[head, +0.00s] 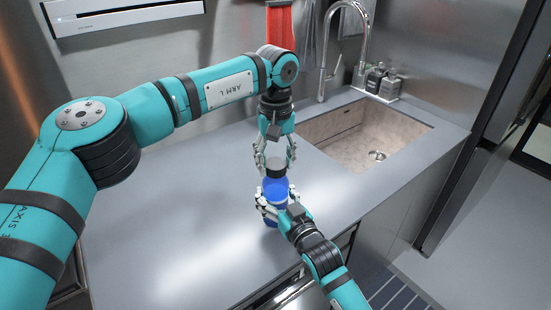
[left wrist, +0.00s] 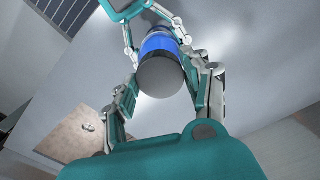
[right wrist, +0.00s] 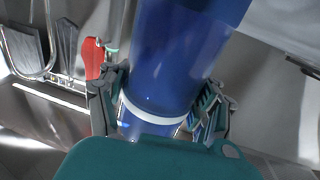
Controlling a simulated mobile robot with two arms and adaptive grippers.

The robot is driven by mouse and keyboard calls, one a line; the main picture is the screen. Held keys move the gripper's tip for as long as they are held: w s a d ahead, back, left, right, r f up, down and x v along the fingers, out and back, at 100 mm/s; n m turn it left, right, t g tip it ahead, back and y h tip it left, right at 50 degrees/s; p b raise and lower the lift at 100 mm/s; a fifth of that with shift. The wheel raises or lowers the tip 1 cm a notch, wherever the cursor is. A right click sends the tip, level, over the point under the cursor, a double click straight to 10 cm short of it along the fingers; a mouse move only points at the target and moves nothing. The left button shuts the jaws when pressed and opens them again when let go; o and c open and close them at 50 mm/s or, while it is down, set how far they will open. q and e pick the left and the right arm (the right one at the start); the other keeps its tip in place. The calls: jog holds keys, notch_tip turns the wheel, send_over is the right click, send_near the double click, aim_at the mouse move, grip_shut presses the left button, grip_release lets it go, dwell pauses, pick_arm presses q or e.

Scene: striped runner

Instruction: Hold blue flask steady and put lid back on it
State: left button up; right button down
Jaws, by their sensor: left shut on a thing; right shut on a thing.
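The blue flask (head: 275,188) is upright over the counter near its front edge. My right gripper (head: 272,204) is shut around its body from the front; the flask fills the middle of the right wrist view (right wrist: 180,55), a white band crossing it between the fingers. My left gripper (head: 275,156) is directly above, pointing down, shut on the dark grey lid (head: 275,172). In the left wrist view the lid's round top (left wrist: 160,76) sits between my left fingers, in line with the flask (left wrist: 157,44). I cannot tell whether lid and flask touch.
The sink (head: 365,140) with its tall tap (head: 325,70) is right of the grippers. Bottles (head: 382,82) stand behind it. A red item (head: 280,25) hangs on the back wall. The counter (head: 180,215) is clear to the left. A striped runner (head: 395,295) lies on the floor.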

pick_arm(q)
jog(key=m, duration=0.8)
jog(key=o, duration=0.8)
jog(key=shift+o, duration=0.2)
jog(key=shift+r, duration=2.25)
jog(key=shift+c, duration=0.3)
